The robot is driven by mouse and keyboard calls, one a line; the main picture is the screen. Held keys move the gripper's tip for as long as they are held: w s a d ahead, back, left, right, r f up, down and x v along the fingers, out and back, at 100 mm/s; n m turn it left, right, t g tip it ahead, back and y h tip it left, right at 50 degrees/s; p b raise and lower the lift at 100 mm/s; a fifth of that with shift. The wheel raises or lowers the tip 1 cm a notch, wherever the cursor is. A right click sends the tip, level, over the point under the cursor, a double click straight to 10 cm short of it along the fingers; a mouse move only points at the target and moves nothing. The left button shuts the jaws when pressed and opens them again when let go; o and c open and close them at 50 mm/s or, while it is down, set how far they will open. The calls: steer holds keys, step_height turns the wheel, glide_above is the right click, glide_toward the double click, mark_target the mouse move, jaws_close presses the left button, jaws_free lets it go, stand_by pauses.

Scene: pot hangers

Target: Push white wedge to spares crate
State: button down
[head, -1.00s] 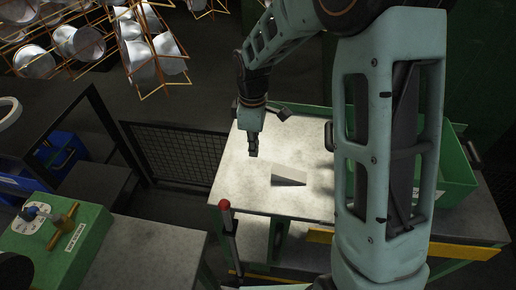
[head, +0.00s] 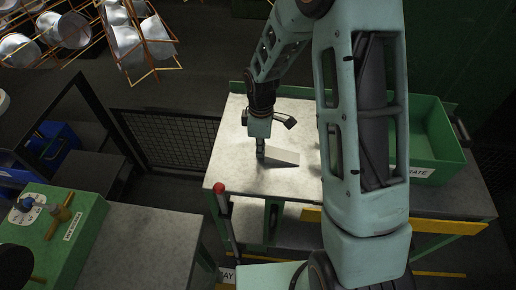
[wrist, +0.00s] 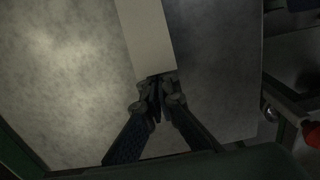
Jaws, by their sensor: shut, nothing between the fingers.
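The white wedge (head: 284,158) lies on the pale grey tabletop (head: 230,165), left of my arm. In the wrist view the wedge (wrist: 147,35) is a pale strip running up from the fingertips. My gripper (head: 260,156) is shut and empty, pointing down at the wedge's left end. In the wrist view the fingertips (wrist: 157,84) are at the wedge's near end; whether they touch is unclear. A green crate (head: 445,172) stands on the right of the table, partly hidden by my arm, as is its label.
A red-topped post (head: 219,188) stands at the table's front left corner. A mesh fence (head: 170,140) is behind on the left. A green box with knobs (head: 60,225) sits on another bench at left. My arm hides the tabletop between wedge and crate.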

mark_target(289, 157)
steer(key=d, duration=0.3)
steer(key=s+d, duration=0.1)
steer(key=d, duration=0.5)
steer(key=shift+s+p, duration=0.35)
